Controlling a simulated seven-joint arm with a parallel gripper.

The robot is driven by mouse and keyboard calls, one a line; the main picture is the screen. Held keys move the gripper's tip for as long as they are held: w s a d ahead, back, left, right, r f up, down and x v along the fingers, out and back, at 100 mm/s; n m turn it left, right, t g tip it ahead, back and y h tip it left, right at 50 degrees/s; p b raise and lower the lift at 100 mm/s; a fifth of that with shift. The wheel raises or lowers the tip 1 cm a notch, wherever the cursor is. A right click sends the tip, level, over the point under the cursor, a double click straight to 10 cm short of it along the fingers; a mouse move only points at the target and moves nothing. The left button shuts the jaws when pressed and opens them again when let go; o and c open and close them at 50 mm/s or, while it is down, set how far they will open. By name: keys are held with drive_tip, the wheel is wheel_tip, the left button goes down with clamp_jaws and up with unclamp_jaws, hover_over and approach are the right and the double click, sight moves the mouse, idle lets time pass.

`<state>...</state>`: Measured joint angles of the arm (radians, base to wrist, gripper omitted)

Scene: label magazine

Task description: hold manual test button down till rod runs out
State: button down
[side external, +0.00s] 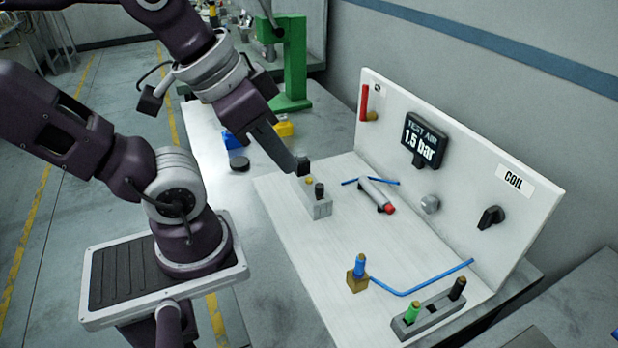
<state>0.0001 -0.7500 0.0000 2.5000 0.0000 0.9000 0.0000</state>
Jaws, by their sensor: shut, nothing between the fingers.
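A small grey valve block (323,209) stands on the white board, with a yellow button (309,181) and a black knob (319,190) on top. My gripper (303,167) is shut and empty, its dark fingertips just above and behind the yellow button in the side view. I cannot tell whether the tips touch the block or button. A silver cylinder (374,190) with a red end (389,208) lies on the board right of the block. A rod cannot be made out clearly.
The upright panel has a gauge reading 1.5 bar (424,141), a COIL label (514,178), a black switch (491,217) and a red bar (364,103). A brass fitting (357,281) and a grey socket strip (430,317) stand in front. A green stand (294,62) is behind.

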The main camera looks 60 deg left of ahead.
idle(0.9)
drive_tip(key=n+h, duration=0.7)
drive_tip(key=n, duration=0.9)
hover_over(309, 180)
drive_tip(key=a, duration=0.2)
wheel_tip(309, 180, down, 10)
drive_tip(key=shift+s+d+f, duration=0.15)
drive_tip(key=shift+s+d, duration=0.05)
drive_tip(key=shift+d, duration=0.05)
drive_tip(key=shift+f, duration=0.1)
drive_tip(key=shift+f, duration=4.3)
drive_tip(key=shift+f, duration=0.1)
drive_tip(key=shift+f, duration=0.3)
